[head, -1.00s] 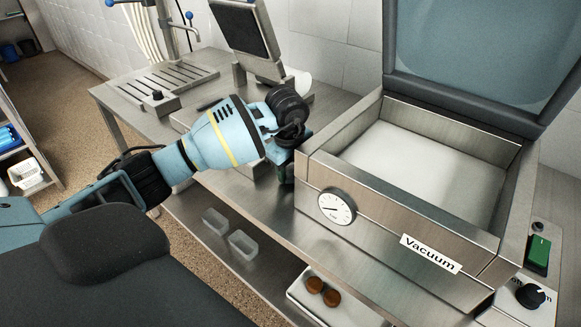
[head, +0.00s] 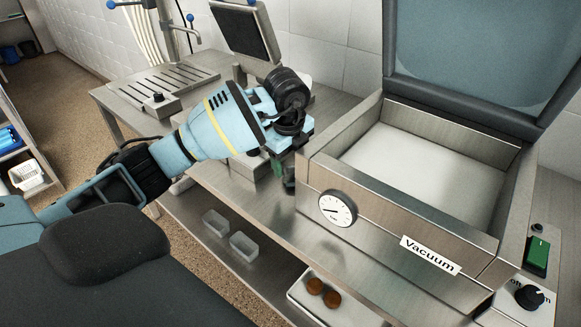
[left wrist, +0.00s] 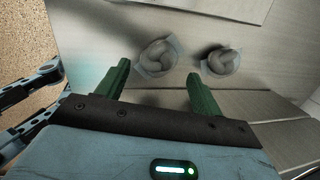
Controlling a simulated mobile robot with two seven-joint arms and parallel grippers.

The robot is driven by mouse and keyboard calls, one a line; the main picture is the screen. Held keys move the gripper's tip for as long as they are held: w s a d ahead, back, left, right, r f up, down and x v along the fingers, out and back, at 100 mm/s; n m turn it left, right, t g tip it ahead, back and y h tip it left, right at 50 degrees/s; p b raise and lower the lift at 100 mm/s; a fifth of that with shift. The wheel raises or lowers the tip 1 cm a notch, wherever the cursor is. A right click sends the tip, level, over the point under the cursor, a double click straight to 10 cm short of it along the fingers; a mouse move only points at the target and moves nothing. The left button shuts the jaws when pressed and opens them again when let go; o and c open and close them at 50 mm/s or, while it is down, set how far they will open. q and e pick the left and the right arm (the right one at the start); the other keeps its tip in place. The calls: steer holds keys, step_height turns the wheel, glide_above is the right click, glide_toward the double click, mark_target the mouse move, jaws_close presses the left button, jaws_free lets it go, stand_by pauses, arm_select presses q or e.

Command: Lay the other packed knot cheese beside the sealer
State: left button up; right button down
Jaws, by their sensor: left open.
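Two pale knot cheeses in clear packs lie flat side by side on the steel table in the left wrist view: a left packed knot cheese (left wrist: 157,57) and a right packed knot cheese (left wrist: 221,62). My left gripper (left wrist: 158,71) is open, with its green fingers apart and nothing held between them. The left pack shows between and beyond the fingertips; the right pack is just past the right finger. In the head view my left gripper (head: 289,176) hangs by the left side of the vacuum sealer (head: 400,225), whose lid is up. I cannot make out the packs there. My right gripper is not in view.
The sealer chamber (head: 425,165) looks empty. Two clear tubs (head: 243,246) and a white tray with brown round items (head: 323,291) are on the lower shelf.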

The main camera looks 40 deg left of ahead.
mark_target(290, 178)
arm_select(q)
step_height(290, 178, up, 8)
steer(key=s, duration=0.1)
steer(key=shift+d+f, duration=0.25)
steer(key=shift+d, duration=0.05)
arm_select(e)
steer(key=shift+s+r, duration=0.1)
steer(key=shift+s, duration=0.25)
arm_select(q)
steer(key=shift+s, duration=0.1)
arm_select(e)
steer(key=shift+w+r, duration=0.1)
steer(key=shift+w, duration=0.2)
